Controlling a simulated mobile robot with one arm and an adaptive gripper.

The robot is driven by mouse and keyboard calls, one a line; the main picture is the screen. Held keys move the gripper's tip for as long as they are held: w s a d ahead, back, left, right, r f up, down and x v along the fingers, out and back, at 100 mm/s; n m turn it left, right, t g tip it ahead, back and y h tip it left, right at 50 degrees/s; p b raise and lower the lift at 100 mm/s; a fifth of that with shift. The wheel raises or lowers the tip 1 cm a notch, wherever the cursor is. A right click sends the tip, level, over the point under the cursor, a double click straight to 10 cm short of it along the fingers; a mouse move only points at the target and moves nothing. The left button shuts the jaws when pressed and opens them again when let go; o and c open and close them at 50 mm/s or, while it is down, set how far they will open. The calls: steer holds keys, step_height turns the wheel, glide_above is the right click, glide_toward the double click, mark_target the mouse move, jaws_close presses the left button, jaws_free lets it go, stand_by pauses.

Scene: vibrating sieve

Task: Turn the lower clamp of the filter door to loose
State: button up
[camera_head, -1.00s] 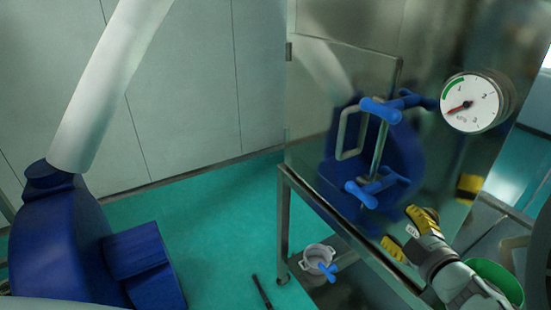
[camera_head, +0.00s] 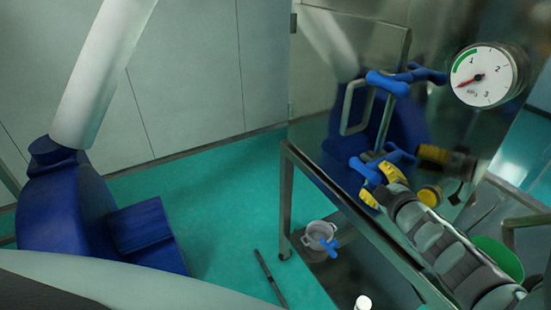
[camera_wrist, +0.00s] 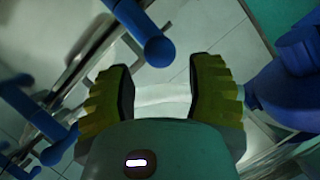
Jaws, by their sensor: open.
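The filter door (camera_head: 330,50) is a shiny metal panel with a bent bar handle (camera_head: 345,126). The lower clamp (camera_head: 364,170) has blue knobbed handles and sits near the door's lower right. The upper clamp (camera_head: 388,84) is blue too, above it. My gripper (camera_head: 381,185) has yellow ribbed fingers, spread apart just below and right of the lower clamp. In the wrist view my gripper (camera_wrist: 162,70) is open with nothing between its fingers. A blue knob (camera_wrist: 159,50) lies just beyond the fingertips; I cannot tell for sure which clamp it belongs to.
A pressure gauge (camera_head: 484,75) is at the upper right. A metal frame edge (camera_head: 330,203) runs below the door. A small white pot (camera_head: 320,235) stands underneath, and a green bucket (camera_head: 497,257) stands at the right. The polished metal mirrors my gripper.

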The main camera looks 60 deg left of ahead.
mark_target(369, 174)
steer(key=shift+s+p+x, duration=0.2)
steer(key=shift+p+x, duration=0.45)
steer(key=shift+x, duration=1.25)
steer(key=shift+w+a, duration=0.2)
steer(key=shift+a, duration=0.1)
steer(key=shift+w+a, duration=0.2)
steer(key=shift+a, duration=0.25)
steer(key=shift+w+a+f+p, duration=0.1)
steer(key=shift+a+f+p, duration=0.2)
steer(key=shift+a+p, duration=0.15)
steer(key=shift+a, duration=0.1)
steer(key=shift+w, duration=0.1)
jaws_close()
